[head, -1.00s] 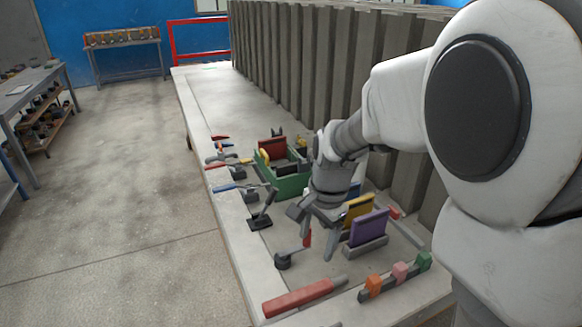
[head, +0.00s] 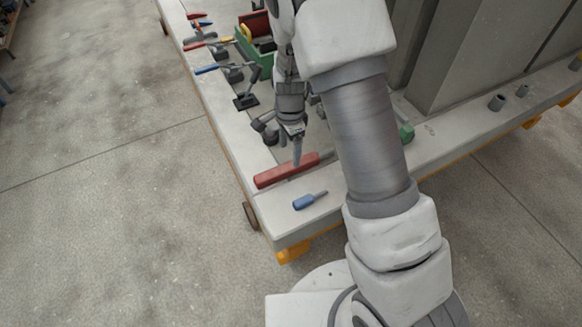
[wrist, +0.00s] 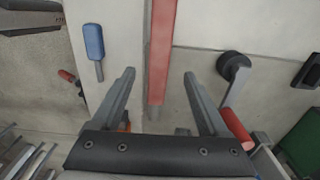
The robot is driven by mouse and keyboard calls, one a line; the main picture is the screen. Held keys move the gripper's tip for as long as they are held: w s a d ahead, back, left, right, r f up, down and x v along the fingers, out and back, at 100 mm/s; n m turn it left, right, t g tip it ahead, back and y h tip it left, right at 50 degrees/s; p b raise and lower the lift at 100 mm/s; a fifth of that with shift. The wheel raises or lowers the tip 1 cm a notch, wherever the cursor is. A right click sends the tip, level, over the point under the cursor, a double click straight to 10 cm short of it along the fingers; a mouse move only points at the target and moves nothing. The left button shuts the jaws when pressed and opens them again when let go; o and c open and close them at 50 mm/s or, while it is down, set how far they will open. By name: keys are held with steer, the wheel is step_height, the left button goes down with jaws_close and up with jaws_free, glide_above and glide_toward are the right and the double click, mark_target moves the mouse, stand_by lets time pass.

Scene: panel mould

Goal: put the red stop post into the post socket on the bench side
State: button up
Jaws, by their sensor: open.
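The red stop post (head: 275,176) appears to be the long red bar with a grey end, lying flat near the bench's front end. In the wrist view the red bar (wrist: 162,45) runs between my open fingers. My gripper (head: 297,162) points down over the bar in the head view and also shows in the wrist view (wrist: 158,74). I cannot tell how far the fingertips are above the bench. Short grey tubular sockets (head: 497,102) stand on the bench's side ledge at right; I cannot tell which is the post socket.
A blue-handled tool (head: 305,201) lies near the bar, also in the wrist view (wrist: 94,42). A clamp with a red handle (wrist: 236,130) stands close on the other side. Several clamps line the left edge, near a green box (head: 258,62). My arm hides part of the bench.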

mark_target(291, 165)
steer(key=shift+d+f, duration=0.15)
steer(key=shift+f, duration=3.5)
jaws_close()
